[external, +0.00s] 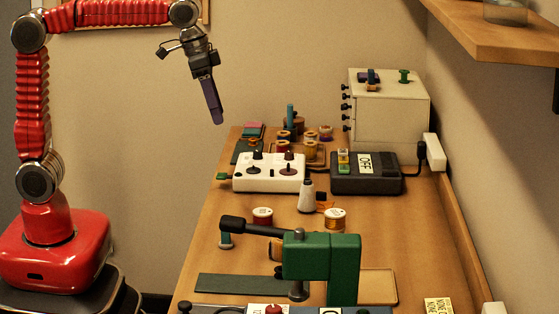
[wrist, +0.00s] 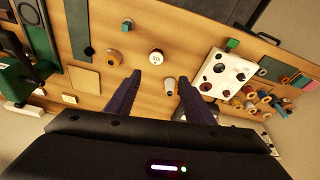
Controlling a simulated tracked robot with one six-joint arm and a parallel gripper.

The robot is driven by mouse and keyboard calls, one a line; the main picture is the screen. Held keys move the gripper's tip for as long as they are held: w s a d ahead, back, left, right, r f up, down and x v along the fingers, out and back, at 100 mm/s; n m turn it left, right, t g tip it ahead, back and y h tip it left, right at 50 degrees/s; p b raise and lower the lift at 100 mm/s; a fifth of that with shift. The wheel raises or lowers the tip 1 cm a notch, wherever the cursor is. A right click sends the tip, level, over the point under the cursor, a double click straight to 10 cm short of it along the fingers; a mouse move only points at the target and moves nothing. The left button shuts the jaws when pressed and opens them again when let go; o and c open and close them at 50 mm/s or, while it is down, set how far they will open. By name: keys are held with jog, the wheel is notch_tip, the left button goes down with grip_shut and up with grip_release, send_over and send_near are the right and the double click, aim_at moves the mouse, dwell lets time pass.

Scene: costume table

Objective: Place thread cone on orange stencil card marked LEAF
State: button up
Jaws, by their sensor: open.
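A pale grey thread cone (external: 306,197) stands upright mid-table, in front of the white control box. In the wrist view, what looks like the cone (wrist: 169,84) shows between my fingers, beyond their tips. My gripper (external: 217,122) is open and empty. It points down, high above and left of the table's far left part, well apart from the cone. Its two dark purple fingers (wrist: 158,82) stand wide apart in the wrist view. A small orange patch (external: 326,206) lies right of the cone. I cannot read LEAF on any card, so the stencil card is not certain.
The green machine (external: 320,268) blocks the near table. The white box (external: 268,173), dark OFF box (external: 365,172) and several spools crowd the far end. A wall shelf (external: 500,38) overhangs at right.

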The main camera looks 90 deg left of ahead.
jog(key=s+d+f, duration=0.1)
jog(key=s+f, duration=0.2)
jog(key=s, duration=0.4)
jog(key=s+d+f+m+t, duration=0.1)
jog(key=s+f, duration=0.3)
jog(key=s, duration=0.3)
jog(key=s+d+f+t, duration=0.1)
jog(key=s+d+f, duration=0.1)
jog(key=s+f, duration=0.2)
jog(key=s, duration=0.3)
jog(key=shift+m, duration=0.3)
jog(key=shift+f, duration=0.1)
jog(key=shift+c, duration=0.2)
jog(key=shift+s, duration=0.1)
jog(key=shift+c, duration=1)
